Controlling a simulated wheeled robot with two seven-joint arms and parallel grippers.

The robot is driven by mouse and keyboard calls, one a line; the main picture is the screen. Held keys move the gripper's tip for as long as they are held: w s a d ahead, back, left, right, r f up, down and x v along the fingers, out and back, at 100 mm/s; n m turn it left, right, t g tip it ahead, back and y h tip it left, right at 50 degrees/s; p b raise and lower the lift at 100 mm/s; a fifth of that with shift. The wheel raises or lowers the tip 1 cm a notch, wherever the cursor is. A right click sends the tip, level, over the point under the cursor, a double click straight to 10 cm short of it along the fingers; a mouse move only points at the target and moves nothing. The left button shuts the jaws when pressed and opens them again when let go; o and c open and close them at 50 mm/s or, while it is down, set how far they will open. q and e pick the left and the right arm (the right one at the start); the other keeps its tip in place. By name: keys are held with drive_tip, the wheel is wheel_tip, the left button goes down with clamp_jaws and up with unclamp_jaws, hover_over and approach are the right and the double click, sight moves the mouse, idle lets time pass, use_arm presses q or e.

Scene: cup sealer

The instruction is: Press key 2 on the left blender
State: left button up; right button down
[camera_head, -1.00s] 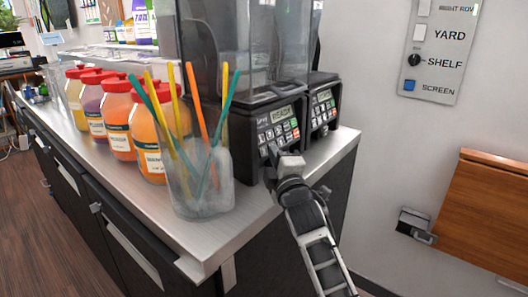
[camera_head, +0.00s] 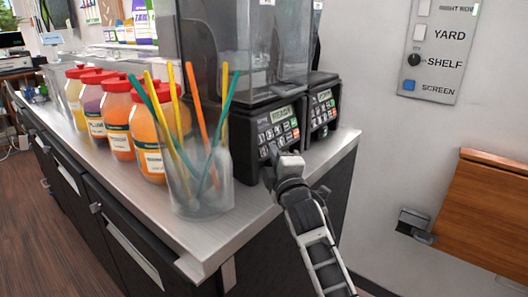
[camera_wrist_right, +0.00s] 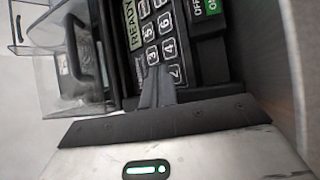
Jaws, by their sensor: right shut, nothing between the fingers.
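The left blender (camera_head: 262,132) stands on the counter, with a dark base, a READY display and a keypad (camera_head: 281,133) on its slanted front. My right gripper (camera_head: 289,160) is at the lower edge of this keypad, shut and empty. In the right wrist view, the shut fingertips (camera_wrist_right: 157,72) overlap the lower keys of the keypad (camera_wrist_right: 160,30). Keys 3 and 4 show just above the tips. A key that looks like 2 (camera_wrist_right: 175,73) shows just right of them. The key left of it is hidden by the fingers. I cannot tell whether the tips touch a key. My left gripper is not in view.
A second blender (camera_head: 323,108) stands close on the right. A clear cup (camera_head: 200,190) of coloured straws stands left of my right gripper. Several red-lidded jars (camera_head: 117,125) line the counter (camera_head: 215,236) behind it. A wall panel (camera_head: 437,48) and wooden flap (camera_head: 492,215) are at right.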

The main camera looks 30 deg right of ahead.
drive_tip(key=shift+w+a+f, duration=0.1)
drive_tip(key=shift+w+a, duration=0.05)
drive_tip(key=shift+w, duration=0.2)
drive_tip(key=shift+w+a+f, duration=0.1)
drive_tip(key=shift+w+a, duration=0.05)
drive_tip(key=shift+w, duration=0.15)
idle(0.6)
idle(0.3)
drive_tip(key=shift+s+r+p, duration=0.2)
drive_tip(key=shift+s+p, duration=0.15)
drive_tip(key=shift+s, duration=0.05)
drive_tip(key=shift+s+d, duration=0.3)
